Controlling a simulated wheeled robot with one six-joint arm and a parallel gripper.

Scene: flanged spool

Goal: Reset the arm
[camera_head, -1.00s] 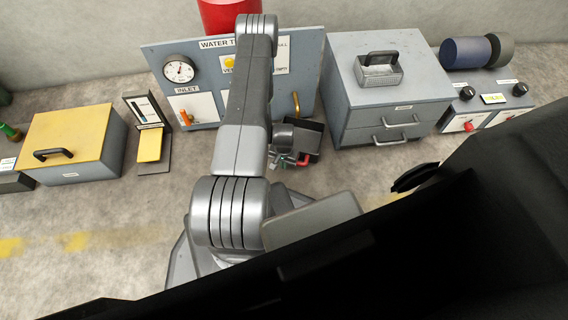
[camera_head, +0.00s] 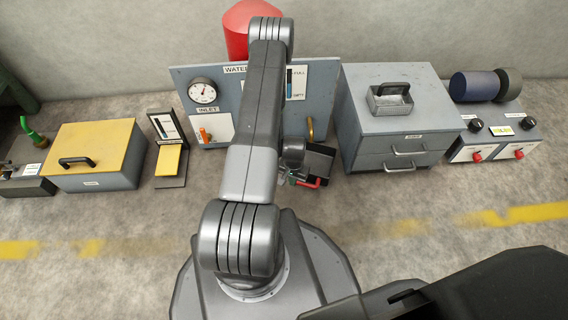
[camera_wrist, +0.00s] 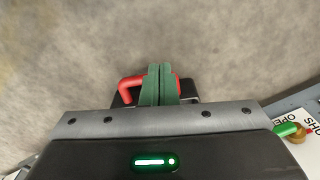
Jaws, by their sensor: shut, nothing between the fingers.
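My arm reaches up the middle of the head view, its wrist folded down in front of the water panel (camera_head: 245,110). My gripper (camera_wrist: 160,84) shows in the wrist view as two green fingers pressed together, with nothing between them. In the head view the wrist end is small and partly hidden by my arm. A red bent handle (camera_wrist: 130,88) with a black part around it appears beside and behind the fingers; I cannot tell whether they touch. The red handle also shows in the head view (camera_head: 313,183).
A grey drawer cabinet (camera_head: 395,135) with an open metal tray (camera_head: 390,103) stands right of the panel. A control box (camera_head: 497,135) is further right. A yellow-lidded box (camera_head: 95,150) and a small yellow stand (camera_head: 168,160) are left. The floor in front is clear.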

